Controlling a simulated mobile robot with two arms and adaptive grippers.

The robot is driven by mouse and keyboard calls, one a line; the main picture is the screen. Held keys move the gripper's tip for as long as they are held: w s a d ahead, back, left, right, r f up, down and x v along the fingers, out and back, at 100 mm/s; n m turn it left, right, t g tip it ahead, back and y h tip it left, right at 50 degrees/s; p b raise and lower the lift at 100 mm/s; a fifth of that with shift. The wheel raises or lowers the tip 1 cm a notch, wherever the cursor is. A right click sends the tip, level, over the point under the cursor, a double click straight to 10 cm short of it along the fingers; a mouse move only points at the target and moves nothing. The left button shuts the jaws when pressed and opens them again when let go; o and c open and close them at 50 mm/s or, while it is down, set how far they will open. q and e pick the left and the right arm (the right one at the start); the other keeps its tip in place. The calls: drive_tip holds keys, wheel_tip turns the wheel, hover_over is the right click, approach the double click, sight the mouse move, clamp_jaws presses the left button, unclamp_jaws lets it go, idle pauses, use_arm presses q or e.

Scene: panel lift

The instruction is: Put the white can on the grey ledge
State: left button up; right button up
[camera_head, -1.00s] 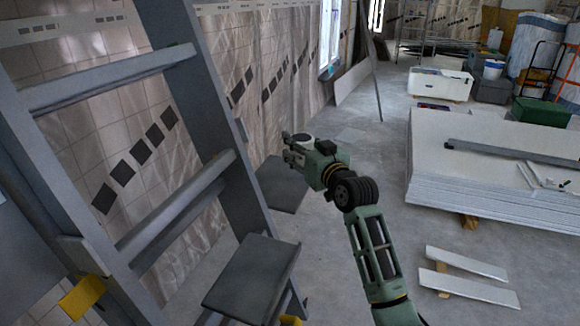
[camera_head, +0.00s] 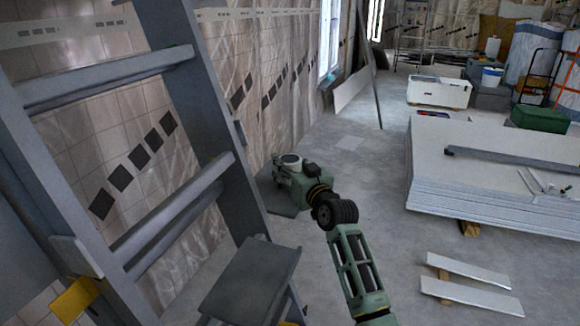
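My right arm comes in from the lower right, and its green gripper (camera_head: 279,172) is at the wall side of the room, left of centre. My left gripper is out of view.
A grey ladder (camera_head: 205,110) stands close on the left, with a flat grey step (camera_head: 250,280) low in front. A stack of white panels (camera_head: 480,185) lies on the right. Loose white strips (camera_head: 465,290) lie on the floor. The floor between is clear.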

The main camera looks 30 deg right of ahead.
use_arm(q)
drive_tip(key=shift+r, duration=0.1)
use_arm(e)
drive_tip(key=o, duration=1.4)
drive_tip(key=shift+f, duration=0.1)
drive_tip(key=shift+c, duration=0.2)
drive_tip(key=shift+r, duration=0.2)
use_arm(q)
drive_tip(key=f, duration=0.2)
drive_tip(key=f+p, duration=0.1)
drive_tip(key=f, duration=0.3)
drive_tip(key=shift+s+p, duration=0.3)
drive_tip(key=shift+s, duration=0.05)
use_arm(e)
drive_tip(key=s, duration=1.2)
drive_tip(key=shift+a, duration=0.3)
